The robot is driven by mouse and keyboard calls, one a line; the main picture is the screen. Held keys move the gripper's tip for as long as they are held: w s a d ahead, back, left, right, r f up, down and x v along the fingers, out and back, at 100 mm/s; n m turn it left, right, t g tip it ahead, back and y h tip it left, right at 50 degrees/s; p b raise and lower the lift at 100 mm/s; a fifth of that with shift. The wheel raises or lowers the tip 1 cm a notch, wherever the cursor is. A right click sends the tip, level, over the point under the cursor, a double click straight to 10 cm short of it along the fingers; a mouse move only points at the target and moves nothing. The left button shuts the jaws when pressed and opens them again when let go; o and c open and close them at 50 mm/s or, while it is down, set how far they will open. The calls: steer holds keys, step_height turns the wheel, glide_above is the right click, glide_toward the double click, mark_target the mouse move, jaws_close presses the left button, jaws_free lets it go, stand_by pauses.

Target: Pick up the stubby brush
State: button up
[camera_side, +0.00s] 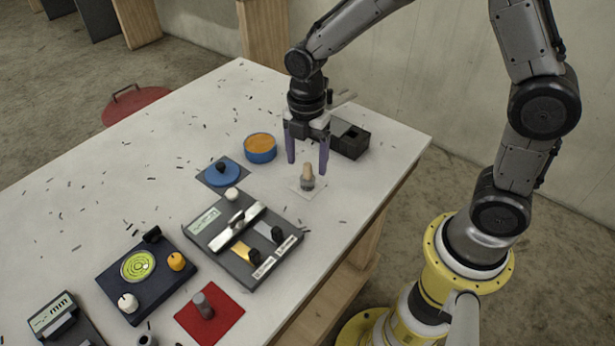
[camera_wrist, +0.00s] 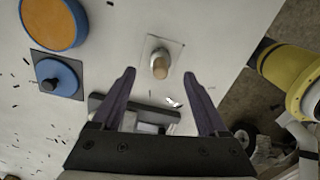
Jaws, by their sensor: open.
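The stubby brush (camera_side: 307,174) stands upright on a small pale square pad (camera_side: 319,190) on the table. It has a light wooden top and a grey lower part. It also shows in the wrist view (camera_wrist: 160,64), seen from above, ahead of the fingertips and roughly centred between them. My gripper (camera_side: 307,168) has two purple fingers, open and empty. The gripper also fills the lower wrist view (camera_wrist: 163,78). The brush touches neither finger in the wrist view.
A dark open box (camera_side: 352,142) stands behind my gripper. A blue tin with an orange top (camera_side: 260,148) and a blue disc with a black knob (camera_side: 223,172) are to the left. A grey panel with levers (camera_side: 243,236) lies in front. Small dark scraps litter the white table (camera_side: 180,125).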

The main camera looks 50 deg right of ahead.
mark_target(308, 175)
steer(key=shift+d+f, duration=0.15)
steer(key=shift+f, duration=2.5)
jaws_close()
